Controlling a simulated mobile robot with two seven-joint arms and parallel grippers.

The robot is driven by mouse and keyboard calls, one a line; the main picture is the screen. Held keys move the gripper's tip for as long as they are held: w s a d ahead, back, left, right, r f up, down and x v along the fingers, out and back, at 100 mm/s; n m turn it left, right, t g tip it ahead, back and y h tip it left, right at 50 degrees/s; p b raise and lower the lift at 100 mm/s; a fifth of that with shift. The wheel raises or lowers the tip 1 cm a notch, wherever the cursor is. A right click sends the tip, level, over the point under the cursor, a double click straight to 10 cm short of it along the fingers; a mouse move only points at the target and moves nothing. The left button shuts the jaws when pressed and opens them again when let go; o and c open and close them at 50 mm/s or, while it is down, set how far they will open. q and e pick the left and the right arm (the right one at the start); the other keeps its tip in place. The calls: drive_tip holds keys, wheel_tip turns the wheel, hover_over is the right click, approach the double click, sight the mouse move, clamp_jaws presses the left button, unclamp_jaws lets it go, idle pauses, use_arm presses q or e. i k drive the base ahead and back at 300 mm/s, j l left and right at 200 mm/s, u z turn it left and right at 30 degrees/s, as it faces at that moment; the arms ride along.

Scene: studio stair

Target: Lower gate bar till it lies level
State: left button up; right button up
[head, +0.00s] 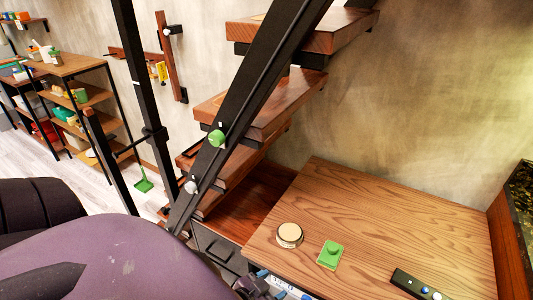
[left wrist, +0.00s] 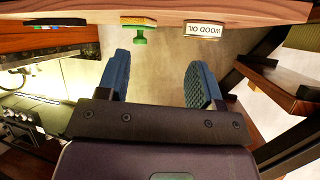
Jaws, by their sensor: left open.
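A dark diagonal beam (head: 250,95) crosses the stair, rising steeply to the right, with a green knob (head: 217,138) and a pale knob (head: 191,187) on it. It may be the gate bar, but I cannot tell for certain. A short dark level rod (head: 133,145) joins a black upright (head: 144,90) to its left. My left gripper (head: 262,284) is at the bottom edge by the wooden table, mostly cut off and well below the beam. In the left wrist view its blue-padded fingers (left wrist: 161,82) are apart with nothing between them. My right gripper is not in view.
The wooden table (head: 370,210) holds a round tin (head: 289,235), a green block (head: 330,254) and a dark remote-like strip (head: 415,285). Stair treads (head: 265,100) jut out behind the beam. Shelves (head: 75,65) stand at the left. A "WOOD OIL" label (left wrist: 204,31) shows in the wrist view.

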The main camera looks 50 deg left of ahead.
sight(164, 41)
drive_tip(key=k+j, duration=0.25)
drive_tip(key=j, duration=0.2)
drive_tip(key=k+j, duration=0.25)
drive_tip(key=j, duration=0.2)
drive_tip(key=k+j, duration=0.25)
drive_tip(key=j, duration=0.2)
drive_tip(key=k+j, duration=0.15)
drive_tip(key=j, duration=0.25)
drive_tip(key=k+j, duration=0.1)
drive_tip(key=j, duration=0.3)
drive_tip(key=k+j, duration=0.1)
drive_tip(key=j, duration=0.45)
drive_tip(key=k+j, duration=0.1)
drive_tip(key=j, duration=0.5)
drive_tip(key=k+j, duration=0.1)
drive_tip(key=j, duration=2.2)
